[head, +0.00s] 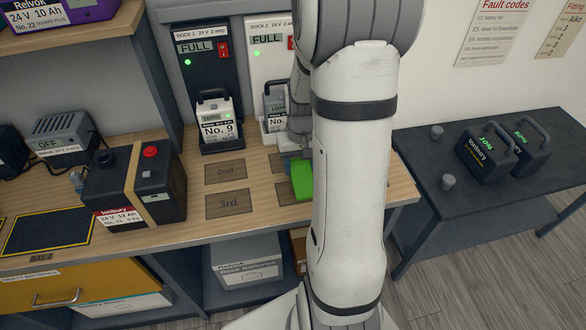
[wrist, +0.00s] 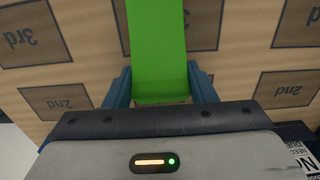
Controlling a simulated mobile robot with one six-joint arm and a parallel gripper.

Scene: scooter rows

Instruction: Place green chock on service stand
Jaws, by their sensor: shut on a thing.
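The green chock (head: 302,180) is a bright green block over the wooden bench, partly hidden by my arm in the head view. In the wrist view the green chock (wrist: 157,45) runs away from the camera between two blue fingers. My gripper (wrist: 160,88) is shut on it, with a finger on each side. In the head view my gripper is mostly hidden behind my arm. I cannot tell whether the chock touches the bench. Nothing in view is labelled as the service stand, so I cannot tell which surface it is.
The wooden bench (head: 130,232) has marked squares, such as "3rd" (head: 229,204). Battery No. 9 (head: 216,122) sits at a dock behind them. A black battery (head: 135,183) stands left. A dark table (head: 425,185) at right holds two black batteries (head: 484,152) and two small knobs.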

